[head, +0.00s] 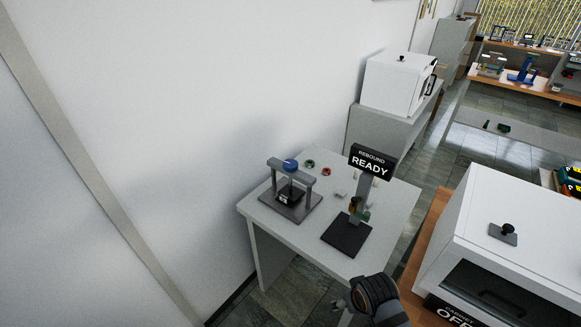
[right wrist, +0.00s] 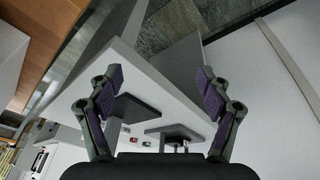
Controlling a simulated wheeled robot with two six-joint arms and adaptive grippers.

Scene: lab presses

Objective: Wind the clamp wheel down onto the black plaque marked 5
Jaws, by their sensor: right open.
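The clamp press stands on the small grey table in the head view. It has two grey posts, a crossbar and a blue wheel (head: 290,165) on top. A black plaque (head: 289,196) with a white mark, too small to read surely, lies on the base plate (head: 303,213) under the crossbar. I cannot tell whether the clamp touches it. My right gripper (head: 350,301) is near the table's front edge, well short of the press. In the right wrist view it (right wrist: 158,78) is open and empty, with the press base (right wrist: 168,131) beyond. My left gripper is not in view.
A rebound stand (head: 347,237) with a sign reading READY stands right of the press. Red and green rings (head: 326,171) and small pale pieces lie behind. A white cabinet (head: 515,235) stands at the right. The table's (head: 285,238) front left is bare. A wall runs along the left.

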